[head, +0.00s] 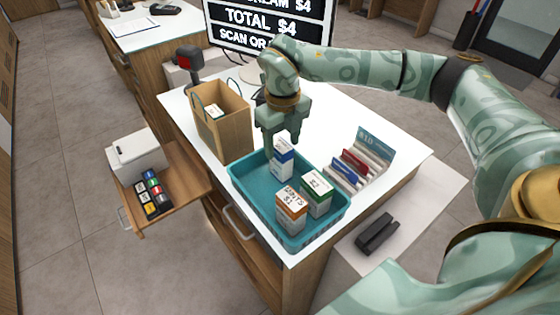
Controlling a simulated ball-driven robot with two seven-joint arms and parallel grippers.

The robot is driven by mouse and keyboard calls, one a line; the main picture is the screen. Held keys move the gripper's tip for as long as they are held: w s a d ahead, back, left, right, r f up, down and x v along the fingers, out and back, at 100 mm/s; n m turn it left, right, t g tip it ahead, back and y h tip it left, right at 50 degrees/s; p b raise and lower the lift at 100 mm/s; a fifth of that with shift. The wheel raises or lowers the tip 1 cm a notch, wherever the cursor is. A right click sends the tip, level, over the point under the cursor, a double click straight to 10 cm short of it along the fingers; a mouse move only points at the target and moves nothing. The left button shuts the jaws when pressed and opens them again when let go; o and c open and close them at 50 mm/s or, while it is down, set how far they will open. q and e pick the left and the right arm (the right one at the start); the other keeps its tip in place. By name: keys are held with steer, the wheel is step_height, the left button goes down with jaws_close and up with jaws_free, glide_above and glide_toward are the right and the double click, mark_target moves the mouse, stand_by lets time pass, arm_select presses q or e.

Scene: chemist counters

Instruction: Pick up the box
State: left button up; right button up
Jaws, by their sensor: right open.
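A teal basket (247,190) sits on the white counter top and holds three small boxes. A white and blue box (282,162) stands at its back. A white box with a green top (317,196) stands toward the right, and a white box with an orange-lettered top (290,210) stands toward the front. My right gripper (282,148) points down with its fingers open, directly over or beside the top of the white and blue box. I cannot tell whether they touch. My left gripper is out of view.
A brown paper bag (224,122) stands left of the basket. A rack of cards (360,160) stands to the right. A price screen (250,25) rises at the back. A white printer (135,154) is at the left, and a black stapler-like object (377,234) lies at the right.

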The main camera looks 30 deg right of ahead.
steer(key=f, duration=0.5)
steer(key=shift+w+f+b, duration=0.25)
steer(key=shift+f+b, duration=0.1)
steer(key=shift+b, duration=0.05)
steer(key=shift+r, duration=0.1)
steer(key=c, duration=1.1)
